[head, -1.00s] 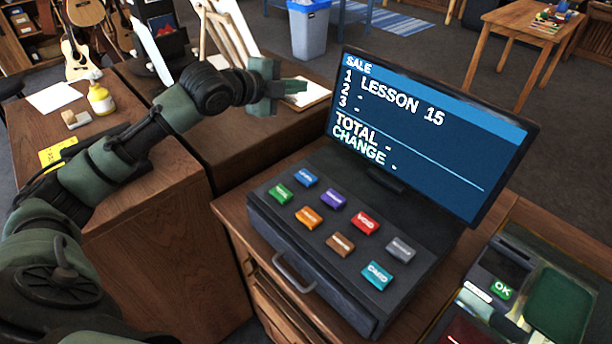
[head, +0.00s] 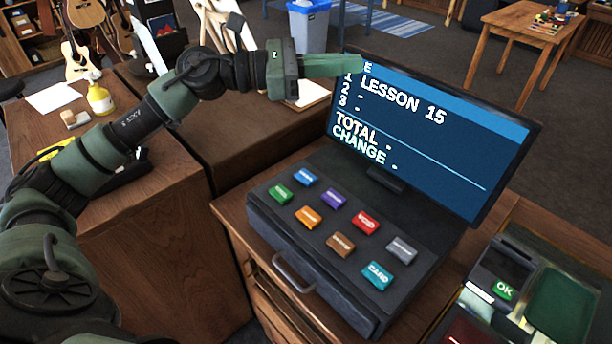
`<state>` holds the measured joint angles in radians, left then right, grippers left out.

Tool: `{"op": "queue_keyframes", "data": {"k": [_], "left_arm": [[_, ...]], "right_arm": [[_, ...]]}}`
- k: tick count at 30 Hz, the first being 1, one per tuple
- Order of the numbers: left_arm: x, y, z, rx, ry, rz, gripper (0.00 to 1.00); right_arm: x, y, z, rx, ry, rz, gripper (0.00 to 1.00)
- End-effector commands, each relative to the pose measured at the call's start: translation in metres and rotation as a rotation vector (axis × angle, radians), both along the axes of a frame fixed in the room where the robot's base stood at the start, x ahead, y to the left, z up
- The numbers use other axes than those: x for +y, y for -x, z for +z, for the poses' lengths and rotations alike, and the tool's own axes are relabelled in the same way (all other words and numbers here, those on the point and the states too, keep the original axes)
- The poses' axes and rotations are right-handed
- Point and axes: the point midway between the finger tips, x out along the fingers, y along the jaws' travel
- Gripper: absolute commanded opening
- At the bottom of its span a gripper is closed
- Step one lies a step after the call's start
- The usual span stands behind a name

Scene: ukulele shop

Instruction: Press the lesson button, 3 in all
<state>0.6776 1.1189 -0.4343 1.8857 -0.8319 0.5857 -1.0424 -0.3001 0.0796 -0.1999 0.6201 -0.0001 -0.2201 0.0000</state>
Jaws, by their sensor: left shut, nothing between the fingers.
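The register keypad (head: 290,238) carries several coloured buttons: green (head: 280,193), blue (head: 305,177), purple (head: 333,198), orange (head: 308,216), red (head: 365,222), brown (head: 341,243), grey (head: 401,250) and a teal one marked CARD (head: 377,275). Most labels are too small to read, so I cannot tell which is the lesson button. The screen (head: 430,150) lists LESSON 15 on line 1; lines 2, 3, TOTAL and CHANGE show dashes. My left gripper (head: 358,65) is shut and empty, raised above the keys' level, its tips covering the screen's upper-left corner. My right gripper is out of view.
A card terminal (head: 503,265) with a green OK key stands right of the register. A drawer handle (head: 293,273) juts from the register's front. The space over the keys is clear.

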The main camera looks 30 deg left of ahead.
Motion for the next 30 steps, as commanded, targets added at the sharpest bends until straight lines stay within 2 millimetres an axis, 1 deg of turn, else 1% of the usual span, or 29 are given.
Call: {"op": "queue_keyframes", "data": {"k": [1, 3, 5, 6, 9, 12, 15, 19, 30], "left_arm": [[-0.002, 0.003, -0.017, -0.017, -0.108, -0.017, 0.0], [0.0, 0.007, -0.044, -0.033, -0.263, -0.037, 0.0], [0.006, 0.008, -0.066, -0.038, -0.395, -0.049, 0.0], [0.012, 0.009, -0.081, -0.039, -0.481, -0.052, 0.0], [0.031, 0.009, -0.112, -0.028, -0.666, -0.053, 0.0], [0.05, 0.008, -0.133, -0.009, -0.809, -0.046, 0.0], [0.066, 0.007, -0.146, 0.006, -0.906, -0.036, 0.0], [0.077, 0.007, -0.154, 0.018, -0.969, -0.028, 0.0], [0.079, 0.007, -0.156, 0.022, -0.982, -0.027, 0.0]], "right_arm": [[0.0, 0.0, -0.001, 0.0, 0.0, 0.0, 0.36], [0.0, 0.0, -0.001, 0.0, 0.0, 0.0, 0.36], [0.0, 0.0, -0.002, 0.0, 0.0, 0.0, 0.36], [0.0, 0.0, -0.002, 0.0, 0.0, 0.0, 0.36], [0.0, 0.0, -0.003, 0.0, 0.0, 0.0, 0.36], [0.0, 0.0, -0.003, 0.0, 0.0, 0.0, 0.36], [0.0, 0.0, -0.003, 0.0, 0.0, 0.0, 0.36], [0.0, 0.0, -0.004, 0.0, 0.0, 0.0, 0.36], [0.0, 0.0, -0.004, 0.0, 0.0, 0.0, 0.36]]}}
